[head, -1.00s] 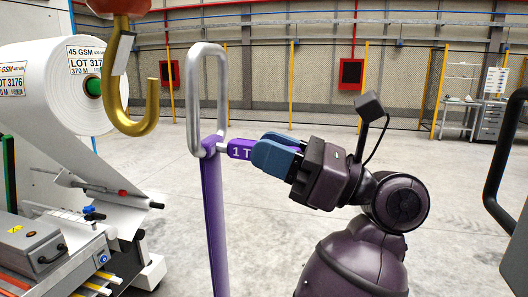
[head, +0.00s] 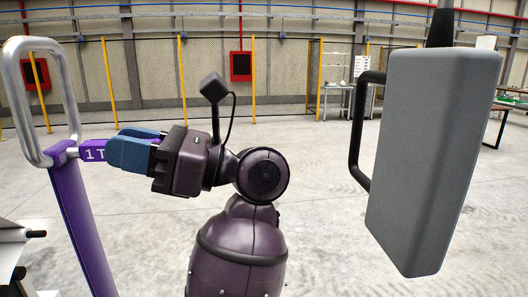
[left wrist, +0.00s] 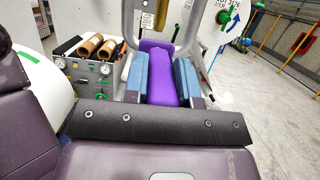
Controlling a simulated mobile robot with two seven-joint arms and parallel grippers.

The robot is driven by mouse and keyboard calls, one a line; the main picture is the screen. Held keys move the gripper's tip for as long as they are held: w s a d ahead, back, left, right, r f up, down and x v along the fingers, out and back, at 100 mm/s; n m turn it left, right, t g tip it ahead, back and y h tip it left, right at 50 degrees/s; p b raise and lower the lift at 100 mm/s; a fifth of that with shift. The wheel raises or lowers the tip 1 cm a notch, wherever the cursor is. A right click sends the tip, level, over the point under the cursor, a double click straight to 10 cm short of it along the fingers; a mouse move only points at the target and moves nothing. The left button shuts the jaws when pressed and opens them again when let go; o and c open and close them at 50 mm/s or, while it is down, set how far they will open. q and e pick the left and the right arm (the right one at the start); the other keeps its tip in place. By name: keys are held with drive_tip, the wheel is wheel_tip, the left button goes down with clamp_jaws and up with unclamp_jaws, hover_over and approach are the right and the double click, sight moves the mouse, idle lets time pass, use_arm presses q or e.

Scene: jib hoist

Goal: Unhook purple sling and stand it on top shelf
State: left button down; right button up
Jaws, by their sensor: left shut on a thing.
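The purple sling (head: 80,225) hangs at the left of the head view, slightly tilted, with a steel oblong ring (head: 72,95) at its top. A purple tab marked 1T (head: 94,151) sticks out to the right below the ring. My left gripper (head: 122,152) has its blue fingers shut on this tab. In the left wrist view the purple tab (left wrist: 160,72) lies between the two blue fingers. The hook is outside the head view; a small red and gold part high in the wrist view may be it. The right gripper is not in view.
A machine edge (head: 15,245) shows at lower left. Shelving (head: 340,85) and a table are far back. The floor between is clear.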

use_arm(q)
drive_tip(key=shift+s+a+m+t+p, duration=0.4)
drive_tip(key=shift+a+m+t, duration=0.2)
drive_tip(key=shift+t, duration=0.2)
drive_tip(key=shift+a+f, duration=0.1)
drive_tip(key=shift+f, duration=0.15)
